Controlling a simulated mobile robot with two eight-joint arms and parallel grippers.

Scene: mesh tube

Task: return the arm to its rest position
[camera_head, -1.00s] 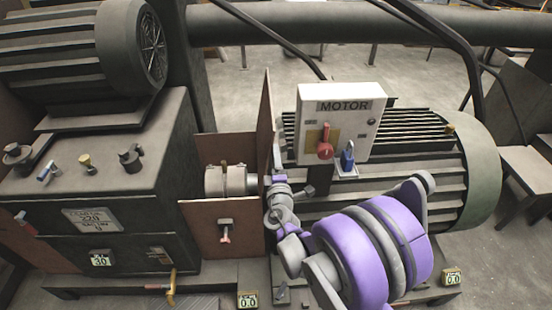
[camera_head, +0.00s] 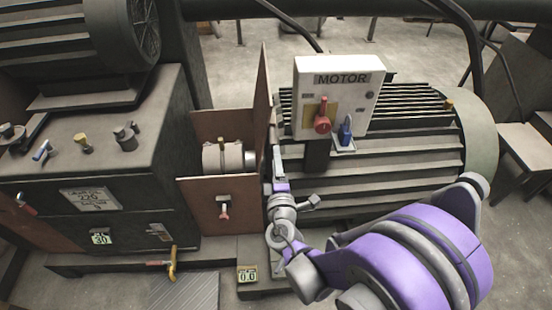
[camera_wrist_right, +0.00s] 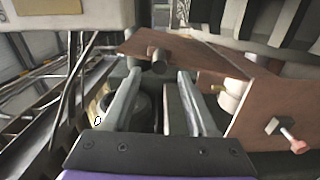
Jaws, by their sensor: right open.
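My right arm (camera_head: 400,255), purple and grey, comes in from the lower right of the head view. Its right gripper (camera_head: 278,160) points up beside the brown upright panel (camera_head: 263,125), just left of the large ribbed motor. In the right wrist view the two grey fingers of the right gripper (camera_wrist_right: 158,80) stand apart with nothing held between them. Whether a finger touches the panel is unclear. My left gripper is in neither view.
A white MOTOR box (camera_head: 337,98) with a red knob (camera_head: 322,121) and a blue switch (camera_head: 346,131) stands close right of the gripper. A brown guard plate (camera_head: 200,205) with a pale cylinder (camera_head: 222,157) is at left. A dark gear housing (camera_head: 90,195) stands further left.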

